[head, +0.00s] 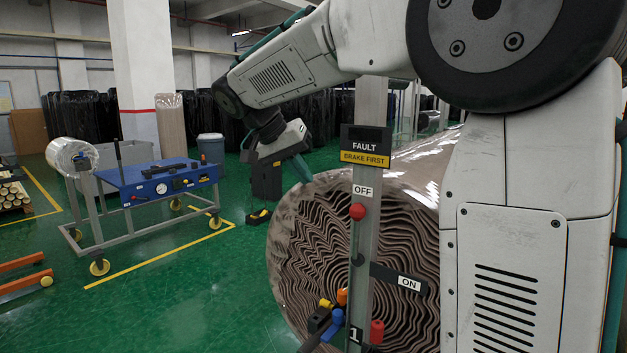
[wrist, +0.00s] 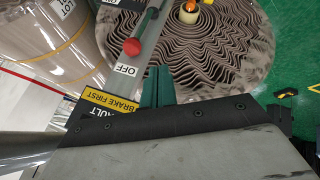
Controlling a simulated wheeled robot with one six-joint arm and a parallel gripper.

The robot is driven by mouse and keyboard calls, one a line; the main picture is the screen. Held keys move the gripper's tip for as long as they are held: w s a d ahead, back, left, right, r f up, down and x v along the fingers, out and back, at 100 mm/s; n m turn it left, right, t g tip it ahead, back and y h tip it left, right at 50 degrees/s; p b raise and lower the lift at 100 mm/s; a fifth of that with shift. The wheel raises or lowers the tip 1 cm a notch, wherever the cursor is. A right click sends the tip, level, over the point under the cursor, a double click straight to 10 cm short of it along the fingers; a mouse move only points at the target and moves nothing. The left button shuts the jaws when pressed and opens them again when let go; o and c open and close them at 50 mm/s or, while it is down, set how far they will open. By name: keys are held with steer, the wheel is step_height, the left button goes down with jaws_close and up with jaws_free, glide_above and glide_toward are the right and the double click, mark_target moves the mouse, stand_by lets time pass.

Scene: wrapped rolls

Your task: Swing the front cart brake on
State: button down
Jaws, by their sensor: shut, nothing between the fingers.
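The brake lever has a red knob (head: 357,212) and stands upright on a grey post (head: 370,120), just below the white OFF label (head: 363,190). The ON label (head: 408,283) is on a dark arm lower to the right. The knob (wrist: 132,46) also shows in the wrist view, beside the OFF label (wrist: 126,69). My gripper (head: 303,178) is left of the post and higher than the knob, its green fingers pointing down. In the wrist view the fingers (wrist: 158,88) are together, empty, and apart from the knob.
Orange, yellow and blue handles and a second red knob (head: 377,332) are low on the post. A blue-topped cart (head: 160,180) is at left; green floor lies between.

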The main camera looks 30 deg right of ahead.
steer(key=s+d+f, duration=0.3)
steer(key=d+f, duration=0.4)
steer(key=shift+d, duration=0.3)
steer(key=shift+s, duration=0.2)
